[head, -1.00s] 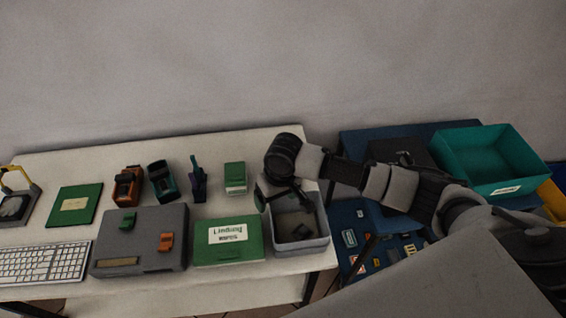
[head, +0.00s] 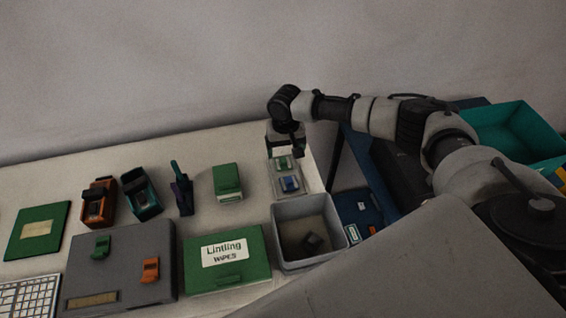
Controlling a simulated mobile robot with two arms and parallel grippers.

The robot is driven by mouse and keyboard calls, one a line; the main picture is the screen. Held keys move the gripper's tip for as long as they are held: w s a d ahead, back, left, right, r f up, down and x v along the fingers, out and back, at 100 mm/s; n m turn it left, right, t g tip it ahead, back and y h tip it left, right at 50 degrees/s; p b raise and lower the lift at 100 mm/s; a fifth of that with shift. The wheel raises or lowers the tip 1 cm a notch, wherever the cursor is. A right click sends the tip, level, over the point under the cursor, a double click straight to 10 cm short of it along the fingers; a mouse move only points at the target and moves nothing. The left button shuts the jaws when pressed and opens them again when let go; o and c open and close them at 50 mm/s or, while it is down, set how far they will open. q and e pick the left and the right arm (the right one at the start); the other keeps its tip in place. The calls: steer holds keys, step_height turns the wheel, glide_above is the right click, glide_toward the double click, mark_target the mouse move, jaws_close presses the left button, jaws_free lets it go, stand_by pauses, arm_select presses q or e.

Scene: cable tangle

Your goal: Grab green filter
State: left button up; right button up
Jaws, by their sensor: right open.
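A small green piece (head: 284,163), which looks like the green filter, lies in a pale shallow tray (head: 279,189) at the table's right back. A small blue piece (head: 290,184) lies just in front of it in the same tray. My right gripper (head: 297,153) points down at the tray's back edge, close to the green piece. It is open with nothing visible in it. Its fingers are dark and small, and I cannot tell whether they touch the tray. My left gripper is not in view.
A grey bin (head: 338,240) with a dark item inside stands in front of the tray. A green wipes box (head: 215,280), a grey case (head: 130,285) and a green box (head: 228,182) stand to the left. A teal crate (head: 520,125) is at the far right.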

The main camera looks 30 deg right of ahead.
mark_target(283, 160)
steer(key=shift+w+f, duration=0.15)
steer(key=shift+f, duration=0.25)
steer(key=f+p, duration=0.1)
steer(key=f, duration=0.3)
steer(key=shift+a+f, duration=0.1)
steer(key=shift+a, duration=0.1)
steer(key=shift+f, duration=0.4)
steer(key=shift+c, duration=0.2)
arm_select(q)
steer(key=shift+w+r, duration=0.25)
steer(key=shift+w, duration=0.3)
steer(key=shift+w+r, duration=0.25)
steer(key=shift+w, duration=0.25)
arm_select(e)
steer(key=c, duration=1)
